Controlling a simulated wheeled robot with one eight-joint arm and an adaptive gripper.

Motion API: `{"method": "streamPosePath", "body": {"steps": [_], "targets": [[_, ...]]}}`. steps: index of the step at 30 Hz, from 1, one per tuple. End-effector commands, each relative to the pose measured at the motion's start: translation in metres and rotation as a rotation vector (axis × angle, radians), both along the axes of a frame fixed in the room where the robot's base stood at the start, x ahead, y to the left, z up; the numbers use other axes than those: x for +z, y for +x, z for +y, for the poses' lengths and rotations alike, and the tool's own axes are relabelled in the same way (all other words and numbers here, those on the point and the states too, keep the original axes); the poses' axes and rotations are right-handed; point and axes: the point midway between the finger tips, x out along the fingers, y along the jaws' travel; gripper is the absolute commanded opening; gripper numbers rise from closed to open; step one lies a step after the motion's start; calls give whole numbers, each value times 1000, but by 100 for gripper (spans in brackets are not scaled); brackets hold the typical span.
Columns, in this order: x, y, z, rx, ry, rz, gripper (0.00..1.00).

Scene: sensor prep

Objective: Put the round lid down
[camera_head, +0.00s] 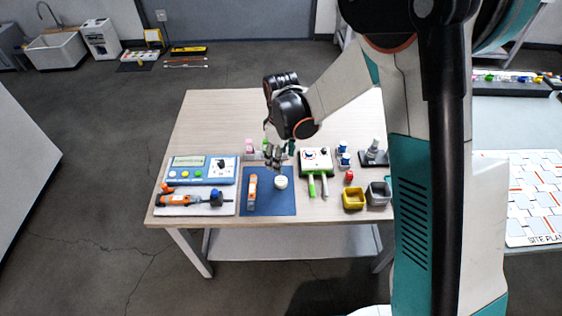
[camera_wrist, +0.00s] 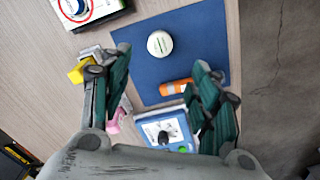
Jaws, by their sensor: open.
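A small round white piece (camera_head: 281,183), which looks like the round lid, rests on the blue mat (camera_head: 270,208). In the wrist view, the lid (camera_wrist: 160,44) lies flat on the blue mat (camera_wrist: 202,38), apart from my fingers. Whether anything is under the lid I cannot tell. My gripper (camera_head: 275,158) is just behind the lid in the head view, above the table. In the wrist view, the fingers of my gripper (camera_wrist: 161,60) are spread wide with nothing between them.
An orange tool (camera_head: 252,192) lies on the mat left of the lid. A yellow bin (camera_head: 354,199) and grey bin (camera_head: 378,194) stand further right. The mat's front is clear.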

Motion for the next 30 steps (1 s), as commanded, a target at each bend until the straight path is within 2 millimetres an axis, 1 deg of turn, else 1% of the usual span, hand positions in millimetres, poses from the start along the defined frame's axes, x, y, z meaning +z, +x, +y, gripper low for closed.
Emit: {"method": "streamPosePath", "body": {"steps": [1, 3, 8, 11, 14, 18, 20, 24, 26, 30], "targets": [[5, 0, 0, 0, 0, 0, 56], [7, 0, 0, 0, 0, 0, 56], [10, 0, -1, -2, 0, -1, 56], [20, -2, -5, -24, 4, -14, 56], [43, -7, -16, -74, 13, -43, 56], [86, -20, -37, -178, 36, -104, 56], [103, -27, -46, -224, 47, -131, 56], [140, -47, -67, -332, 73, -195, 56], [153, -57, -76, -379, 86, -222, 56], [181, -82, -96, -487, 117, -283, 56]]}}
